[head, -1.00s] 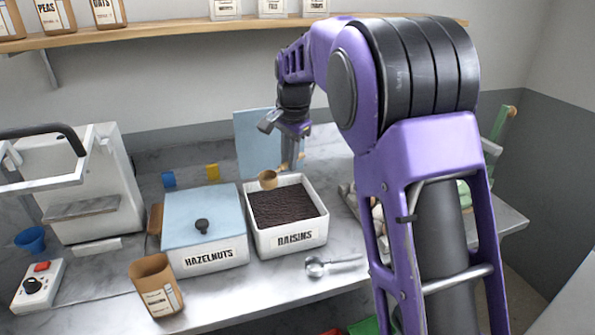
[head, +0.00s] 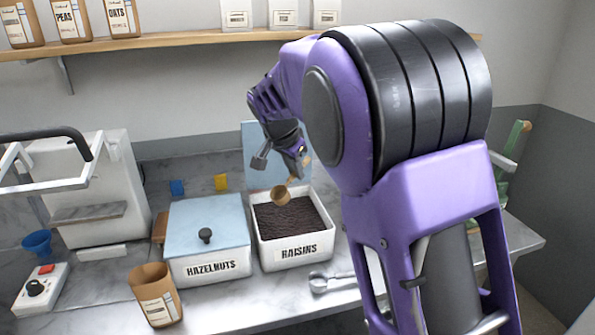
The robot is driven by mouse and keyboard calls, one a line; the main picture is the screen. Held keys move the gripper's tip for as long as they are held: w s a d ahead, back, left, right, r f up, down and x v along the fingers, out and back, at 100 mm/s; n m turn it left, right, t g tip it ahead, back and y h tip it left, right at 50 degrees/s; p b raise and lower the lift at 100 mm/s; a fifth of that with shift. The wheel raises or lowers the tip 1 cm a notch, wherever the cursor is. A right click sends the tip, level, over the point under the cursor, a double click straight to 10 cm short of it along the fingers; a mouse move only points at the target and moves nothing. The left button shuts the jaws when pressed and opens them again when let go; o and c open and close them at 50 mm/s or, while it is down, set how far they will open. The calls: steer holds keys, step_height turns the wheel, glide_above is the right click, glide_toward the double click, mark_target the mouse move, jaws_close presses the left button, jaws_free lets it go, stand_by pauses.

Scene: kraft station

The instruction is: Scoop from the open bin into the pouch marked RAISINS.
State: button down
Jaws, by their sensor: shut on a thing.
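The open bin (head: 292,255) is white, labelled RAISINS, and holds a dark, finely lumpy fill (head: 290,217). My gripper (head: 293,178) is above the bin's back part, shut on a scoop. The scoop's tan cup (head: 281,196) hangs tilted over the fill at the left; whether it touches the fill or holds any cannot be told. A brown kraft pouch (head: 155,293) stands open at the front left of the counter. Its white label is too small to read for certain, and its inside is mostly hidden.
A HAZELNUTS bin (head: 210,268) with a blue lid and black knob stands left of the open bin. A metal scoop (head: 330,281) lies in front. A white sealing machine (head: 95,190) stands at the left. A shelf (head: 200,47) with pouches runs above.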

steer(key=shift+s+a+f+t+h+b, duration=0.2)
steer(key=shift+f+t+h+b, duration=0.15)
steer(key=shift+b, duration=0.9)
steer(key=shift+b, duration=0.4)
step_height(320, 180, down, 10)
steer(key=b, duration=0.5)
steer(key=shift+g+y, duration=0.85)
steer(key=r+p, duration=0.2)
steer(key=p, duration=0.1)
steer(key=r+p, duration=0.3)
steer(key=p, duration=0.1)
steer(key=w+d+r+p, duration=0.1)
steer(key=r+p, duration=0.1)
steer(key=p, duration=0.1)
steer(key=shift+r+p, duration=0.3)
steer(key=shift+p, duration=0.1)
steer(key=shift+w+d+r+g+y, duration=0.1)
steer(key=shift+r+g+y, duration=0.15)
steer(key=shift+r, duration=0.2)
steer(key=shift+w+d+r+g+y, duration=0.1)
steer(key=shift+r+g+y, duration=0.15)
steer(key=shift+r, duration=0.2)
steer(key=shift+w+d+r+g+y, duration=0.15)
steer(key=shift+r+g+y, duration=0.4)
steer(key=shift+r, duration=0.65)
